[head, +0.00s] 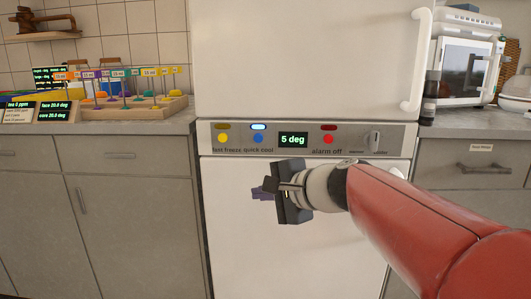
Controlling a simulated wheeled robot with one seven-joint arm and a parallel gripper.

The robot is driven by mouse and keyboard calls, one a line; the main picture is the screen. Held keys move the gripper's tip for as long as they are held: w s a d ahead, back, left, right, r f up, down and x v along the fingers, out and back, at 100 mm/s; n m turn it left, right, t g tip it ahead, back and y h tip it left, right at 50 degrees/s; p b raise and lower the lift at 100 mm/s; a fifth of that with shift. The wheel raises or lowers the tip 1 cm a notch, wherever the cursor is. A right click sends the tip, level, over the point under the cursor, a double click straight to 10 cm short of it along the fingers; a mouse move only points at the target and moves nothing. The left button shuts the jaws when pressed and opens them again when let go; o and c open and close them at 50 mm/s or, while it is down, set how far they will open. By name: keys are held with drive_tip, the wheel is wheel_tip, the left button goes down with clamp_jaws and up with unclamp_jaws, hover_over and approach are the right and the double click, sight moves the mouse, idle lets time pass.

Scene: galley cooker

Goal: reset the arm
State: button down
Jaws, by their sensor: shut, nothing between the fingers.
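My gripper (264,190) is in front of the fridge-freezer (290,60), just below its control panel (340,137), with its fingers towards the left. It is shut and holds nothing. My red arm reaches in from the lower right. The panel has a yellow fast freeze button (222,138), a blue quick cool button (258,138) and a red alarm off button (328,139). The display (293,140) reads 5 deg. The lamp above quick cool is lit pale blue; the lamps above the other two are dark. A switch (374,139) sits at the panel's right.
On the left counter stands a wooden tray (150,113) with labelled stands, beside small readout screens (53,111). A white door handle (418,60) juts out above the panel's right end.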

drive_tip(key=s+d+f+n+g+h, duration=0.1)
drive_tip(key=s+d+f+n+h, duration=0.2)
drive_tip(key=s, duration=0.4)
drive_tip(key=s+d+f+n+g+h+p, duration=0.1)
drive_tip(key=s+d+f+n+h, duration=0.2)
drive_tip(key=s+d+f, duration=0.3)
drive_tip(key=s+d+f+n+g+h+p, duration=0.1)
drive_tip(key=s+d+f+n+h, duration=0.2)
drive_tip(key=s+d+f+n, duration=0.2)
drive_tip(key=s+d, duration=0.2)
drive_tip(key=s, duration=0.2)
drive_tip(key=shift+s+d+g+h, duration=0.15)
drive_tip(key=shift+g+h, duration=0.15)
drive_tip(key=shift+g, duration=0.1)
